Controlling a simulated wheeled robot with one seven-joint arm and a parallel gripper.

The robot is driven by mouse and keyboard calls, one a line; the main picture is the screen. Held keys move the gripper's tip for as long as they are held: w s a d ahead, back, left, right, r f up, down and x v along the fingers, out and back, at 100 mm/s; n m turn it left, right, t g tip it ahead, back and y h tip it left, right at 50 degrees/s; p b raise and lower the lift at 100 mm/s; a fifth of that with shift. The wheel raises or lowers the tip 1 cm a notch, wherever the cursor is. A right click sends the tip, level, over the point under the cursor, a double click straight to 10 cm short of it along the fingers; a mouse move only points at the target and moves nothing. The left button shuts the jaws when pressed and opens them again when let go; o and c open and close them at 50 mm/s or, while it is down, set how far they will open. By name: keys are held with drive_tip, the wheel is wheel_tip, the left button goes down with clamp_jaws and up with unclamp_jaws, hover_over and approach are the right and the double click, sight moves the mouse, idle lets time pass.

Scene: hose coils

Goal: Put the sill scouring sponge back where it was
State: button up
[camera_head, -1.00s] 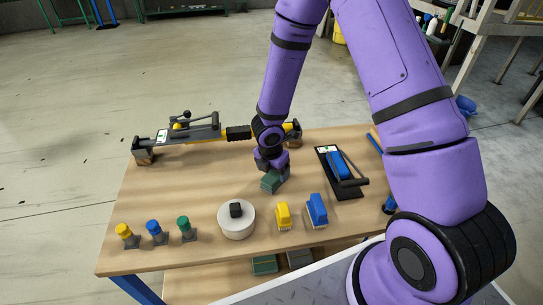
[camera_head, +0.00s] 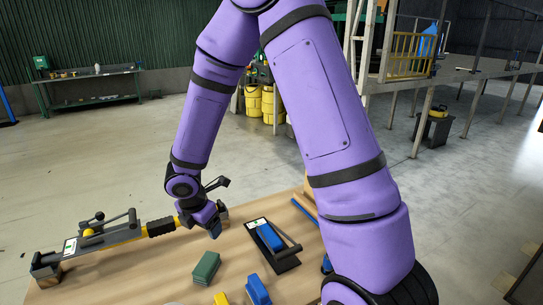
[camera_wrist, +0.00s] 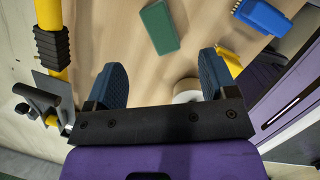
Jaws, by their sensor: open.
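A green block (camera_head: 206,268), which looks like the scouring sponge, lies flat on the wooden table (camera_head: 150,270). It also shows at the top of the wrist view (camera_wrist: 160,27), beyond my fingers and apart from them. My gripper (camera_head: 214,230) is open and empty above the table, behind the sponge in the head view. In the wrist view its two blue-grey fingers (camera_wrist: 162,82) stand wide apart with nothing held between them. I cannot tell which place is the sill.
A long grey-and-yellow tool (camera_head: 115,235) lies along the table's back edge, close to my gripper. A black tray (camera_head: 285,258) with a blue item stands right of the sponge. A blue brush (camera_head: 257,290) and a yellow one (camera_head: 221,298) are near the front.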

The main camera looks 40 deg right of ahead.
drive_tip(key=s+d+r+m+t, duration=0.1)
drive_tip(key=s+d+r+m, duration=0.1)
drive_tip(key=s+r+m, duration=0.3)
drive_tip(key=d+r+m+h, duration=0.1)
drive_tip(key=d+r+m, duration=0.1)
drive_tip(key=r, duration=0.6)
drive_tip(key=s+d+r+m+t, duration=0.1)
drive_tip(key=s+d+r+m, duration=0.1)
drive_tip(key=s+r+m, duration=0.3)
drive_tip(key=s+r+m+t+y, duration=0.1)
drive_tip(key=s+r+m+y, duration=0.2)
drive_tip(key=s+r+m, duration=0.7)
drive_tip(key=s+r, duration=0.1)
drive_tip(key=s, duration=0.3)
drive_tip(key=shift+r+t, duration=0.2)
drive_tip(key=shift+t, duration=0.2)
